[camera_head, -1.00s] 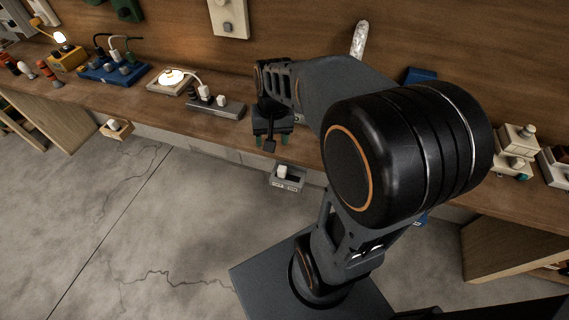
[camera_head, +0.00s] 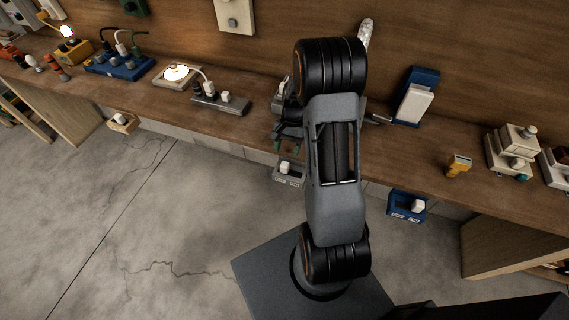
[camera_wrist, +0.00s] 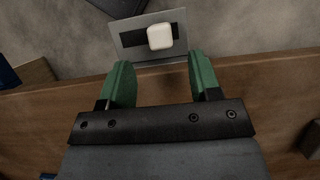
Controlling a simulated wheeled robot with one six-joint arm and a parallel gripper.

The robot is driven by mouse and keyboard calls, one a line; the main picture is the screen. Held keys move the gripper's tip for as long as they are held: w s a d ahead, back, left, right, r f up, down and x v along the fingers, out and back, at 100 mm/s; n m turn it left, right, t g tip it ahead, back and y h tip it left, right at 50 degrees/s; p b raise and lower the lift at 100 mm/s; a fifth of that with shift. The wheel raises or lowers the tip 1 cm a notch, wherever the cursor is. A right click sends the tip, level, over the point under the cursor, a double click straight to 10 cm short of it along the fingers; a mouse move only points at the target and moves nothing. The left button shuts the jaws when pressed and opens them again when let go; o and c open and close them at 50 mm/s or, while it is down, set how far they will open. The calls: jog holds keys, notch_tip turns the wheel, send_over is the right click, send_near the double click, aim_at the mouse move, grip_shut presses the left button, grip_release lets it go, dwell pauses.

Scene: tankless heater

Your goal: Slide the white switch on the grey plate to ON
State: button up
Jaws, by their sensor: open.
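The grey plate (camera_head: 290,179) is mounted at the front edge of the workbench, and my arm covers its right side in the head view. Its white switch (camera_head: 285,166) shows toward the left. In the wrist view the grey plate (camera_wrist: 148,58) has a dark slot, and the white switch (camera_wrist: 160,36) stands in the slot's right part. Lettering on the plate is too small to read. My gripper (camera_head: 287,147) is open and empty, just above the plate near the bench edge. Its green fingertips (camera_wrist: 162,75) are apart and do not touch the switch.
A blue switch box (camera_head: 405,207) with a white knob hangs to the right on the bench front, and a wooden one (camera_head: 122,123) hangs far left. A power strip (camera_head: 220,104) lies on the bench.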

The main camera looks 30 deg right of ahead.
aim_at(285, 164)
jog(key=x, duration=0.6)
jog(key=shift+s+a+f, duration=0.1)
jog(key=shift+f, duration=0.3)
jog(key=shift+c, duration=0.2)
grip_shut()
